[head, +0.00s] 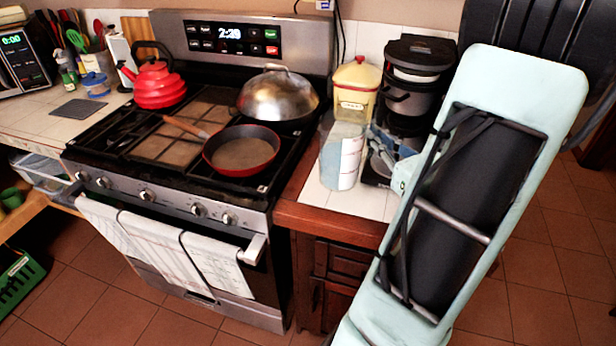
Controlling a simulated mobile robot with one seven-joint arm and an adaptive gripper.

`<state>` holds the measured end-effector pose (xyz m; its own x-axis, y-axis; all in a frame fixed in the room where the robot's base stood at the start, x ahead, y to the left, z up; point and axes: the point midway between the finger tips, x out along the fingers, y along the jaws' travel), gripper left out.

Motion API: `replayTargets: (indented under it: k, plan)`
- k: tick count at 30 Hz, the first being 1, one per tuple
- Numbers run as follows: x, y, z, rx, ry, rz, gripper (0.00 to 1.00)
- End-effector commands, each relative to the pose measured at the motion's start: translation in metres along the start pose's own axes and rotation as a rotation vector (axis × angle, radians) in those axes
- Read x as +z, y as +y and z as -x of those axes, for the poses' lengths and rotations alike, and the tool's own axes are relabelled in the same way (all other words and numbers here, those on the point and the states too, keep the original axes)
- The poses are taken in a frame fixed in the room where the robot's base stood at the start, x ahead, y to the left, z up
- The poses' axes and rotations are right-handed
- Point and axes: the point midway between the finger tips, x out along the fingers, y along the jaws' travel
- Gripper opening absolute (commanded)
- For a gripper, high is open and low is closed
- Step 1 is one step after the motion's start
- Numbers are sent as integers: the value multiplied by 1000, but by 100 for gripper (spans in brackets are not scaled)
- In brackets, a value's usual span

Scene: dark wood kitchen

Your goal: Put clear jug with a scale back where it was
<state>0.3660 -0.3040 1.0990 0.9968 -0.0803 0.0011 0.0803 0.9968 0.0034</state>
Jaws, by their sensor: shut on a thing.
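The clear jug with a scale (342,158) stands upright, or nearly so, at the white-tiled counter right of the stove. I cannot tell whether its base touches the tiles. My gripper (377,154) is at the jug's right side, shut on it. My pale green arm hides part of the gripper and the counter's right end.
A yellow canister with a red lid (356,88) stands behind the jug. A dark coffee maker (412,75) stands behind my gripper. The stove (180,190) on the left holds a red pan (241,150), a domed lid (278,95) and a red kettle (157,84).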

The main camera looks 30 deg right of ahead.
Motion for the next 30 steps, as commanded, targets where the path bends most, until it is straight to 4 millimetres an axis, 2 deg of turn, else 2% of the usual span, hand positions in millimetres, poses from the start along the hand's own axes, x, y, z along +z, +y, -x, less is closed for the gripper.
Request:
replayTargets:
  k: [5, 13, 21, 30]
  plan:
    - [-13, -2, -30, 7, -2, -3, 0]
    - [-42, -8, -93, 5, -1, -4, 0]
    - [-80, -12, -122, 3, -2, -3, 0]
    - [-97, -14, -136, 2, -3, -2, 0]
